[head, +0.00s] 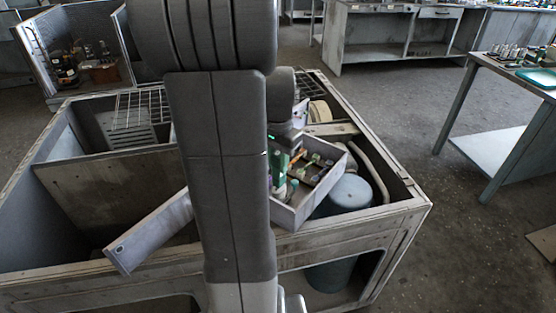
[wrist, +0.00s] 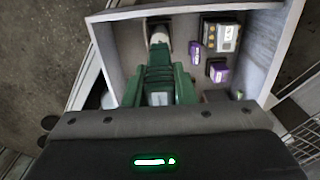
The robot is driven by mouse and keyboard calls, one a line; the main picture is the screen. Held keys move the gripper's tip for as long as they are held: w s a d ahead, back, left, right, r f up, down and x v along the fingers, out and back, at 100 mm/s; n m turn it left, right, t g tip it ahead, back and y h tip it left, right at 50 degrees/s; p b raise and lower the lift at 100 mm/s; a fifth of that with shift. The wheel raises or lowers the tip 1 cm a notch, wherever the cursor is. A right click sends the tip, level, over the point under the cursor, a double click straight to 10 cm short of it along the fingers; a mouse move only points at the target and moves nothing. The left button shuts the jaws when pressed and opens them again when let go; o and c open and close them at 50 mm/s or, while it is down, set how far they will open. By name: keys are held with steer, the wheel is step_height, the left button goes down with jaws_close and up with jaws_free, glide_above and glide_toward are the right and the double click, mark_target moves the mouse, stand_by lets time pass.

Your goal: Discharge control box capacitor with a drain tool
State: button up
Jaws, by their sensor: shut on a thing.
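The control box (head: 331,192) is an open grey tray set in the blower housing, right of my arm. The wrist view looks down into this control box (wrist: 112,62). My gripper (wrist: 160,108) is shut on a green tool, which I take as the drain tool (wrist: 159,76); it also shows in the head view (head: 279,167). The tool points into the box. Its far end lies at a pale, round part, likely the capacitor (wrist: 158,33). The tool partly covers it, and I cannot tell whether they touch.
A grey block (wrist: 219,36) and purple parts (wrist: 217,72) sit right of the tool. The blower housing (head: 345,240) has raised edges; a blue-grey cylinder (head: 351,192) stands right of the box. A loose-looking panel (head: 150,232) slants at left. Floor (head: 480,235) is open at right.

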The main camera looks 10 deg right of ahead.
steer(key=shift+f, duration=0.35)
stand_by(2.3)
steer(key=shift+r, duration=0.1)
steer(key=shift+r+p, duration=2.95)
steer(key=shift+r, duration=0.55)
